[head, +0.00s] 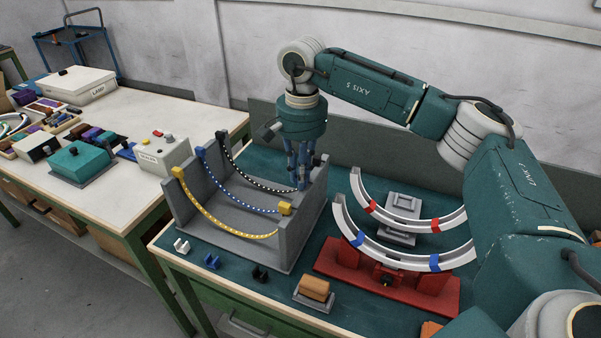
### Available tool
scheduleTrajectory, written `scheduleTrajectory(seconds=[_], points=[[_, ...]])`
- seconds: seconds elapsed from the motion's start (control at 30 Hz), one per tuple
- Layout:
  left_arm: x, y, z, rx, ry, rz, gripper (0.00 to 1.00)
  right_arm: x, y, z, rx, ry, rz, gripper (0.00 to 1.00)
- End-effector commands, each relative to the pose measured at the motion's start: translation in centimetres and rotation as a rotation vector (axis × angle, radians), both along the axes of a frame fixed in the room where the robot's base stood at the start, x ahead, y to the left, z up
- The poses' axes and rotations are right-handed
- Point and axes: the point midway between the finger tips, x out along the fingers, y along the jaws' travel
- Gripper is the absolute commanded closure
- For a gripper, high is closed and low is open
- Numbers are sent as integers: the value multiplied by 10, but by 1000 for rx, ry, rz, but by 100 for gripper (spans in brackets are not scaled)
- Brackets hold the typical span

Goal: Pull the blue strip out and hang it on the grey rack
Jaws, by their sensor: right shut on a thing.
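The blue strip (236,198), dotted with white, hangs in a sagging curve in the grey rack (255,255). Its left end has a blue tab on the rack's left wall. My left gripper is not in view.
Right of the rack, a curved rail with blue bands (398,258) stands on a red base (350,268). Behind it, one with red bands (400,220) stands by a grey base. Small clips (212,261) and an orange block (314,288) lie in front.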

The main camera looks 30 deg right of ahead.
Motion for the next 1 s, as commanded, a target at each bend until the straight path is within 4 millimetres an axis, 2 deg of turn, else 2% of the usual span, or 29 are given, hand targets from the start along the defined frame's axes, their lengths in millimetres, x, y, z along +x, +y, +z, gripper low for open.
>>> scheduleTrajectory(seconds=[0.37, 0.4, 0.5, 1.0], points=[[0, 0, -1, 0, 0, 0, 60, 0, 0, -2, 0, 0, 0, 100], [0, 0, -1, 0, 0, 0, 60, 0, 0, -2, 0, 0, 0, 81], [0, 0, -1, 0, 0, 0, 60, 0, 0, -2, 0, 0, 0, 63], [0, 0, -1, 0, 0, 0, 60, -1, 0, -4, -1, 5, 0, 63]])
